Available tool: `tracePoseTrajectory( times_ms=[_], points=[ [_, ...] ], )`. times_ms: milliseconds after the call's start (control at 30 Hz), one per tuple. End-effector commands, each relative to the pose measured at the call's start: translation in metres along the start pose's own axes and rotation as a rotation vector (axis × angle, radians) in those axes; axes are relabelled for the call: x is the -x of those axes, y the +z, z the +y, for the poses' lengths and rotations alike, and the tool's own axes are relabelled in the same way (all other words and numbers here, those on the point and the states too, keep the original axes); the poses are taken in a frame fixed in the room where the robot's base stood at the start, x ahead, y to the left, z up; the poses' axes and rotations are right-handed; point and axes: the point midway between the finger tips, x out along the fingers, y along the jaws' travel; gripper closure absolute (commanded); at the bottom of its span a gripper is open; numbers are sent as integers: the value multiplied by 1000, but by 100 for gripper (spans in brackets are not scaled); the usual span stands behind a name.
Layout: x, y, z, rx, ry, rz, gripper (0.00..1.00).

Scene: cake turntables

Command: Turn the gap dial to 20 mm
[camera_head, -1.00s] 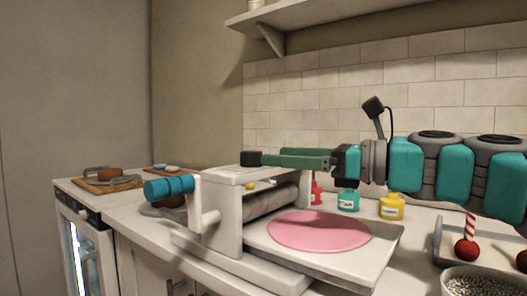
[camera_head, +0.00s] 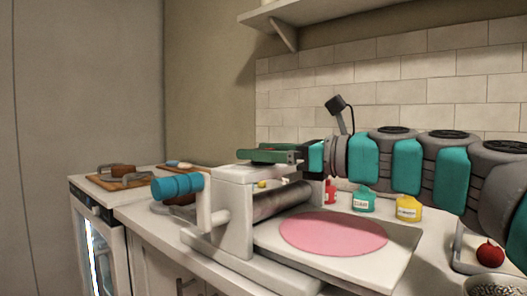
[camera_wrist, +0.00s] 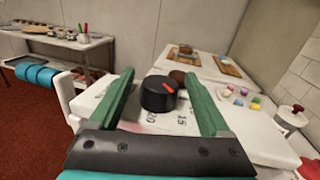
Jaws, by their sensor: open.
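The gap dial (camera_wrist: 158,97) is a black round knob on top of the white dough roller (camera_head: 235,220). Its red pointer aims to the lower right in the wrist view. Below the knob, printed marks seem to read 20 (camera_wrist: 152,117) and 15 (camera_wrist: 182,121). My gripper (camera_wrist: 160,76) is open, with its green fingers on either side of the knob and a gap showing on both sides. In the head view my gripper (camera_head: 266,155) is over the roller's top and hides most of the dial.
A pink dough disc (camera_head: 333,233) lies on the roller's bed. A blue-handled crank (camera_head: 178,187) sticks out to the left. Colored jars (camera_head: 364,199) stand behind at the right. Boards (camera_head: 118,181) lie on the far counter. A side table (camera_wrist: 65,42) shows in the wrist view.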

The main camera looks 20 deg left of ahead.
Motion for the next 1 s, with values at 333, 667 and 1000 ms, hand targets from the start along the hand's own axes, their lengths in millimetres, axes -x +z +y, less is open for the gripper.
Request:
tracePoseTrajectory(
  times_ms=[333, 667, 1000],
  points=[
    [0, 0, 0, 0, 0, 0, 44],
    [0, 0, 0, 0, 0, 0, 81],
    [0, 1, 0, 0, -3, 0, 100]
  ],
)
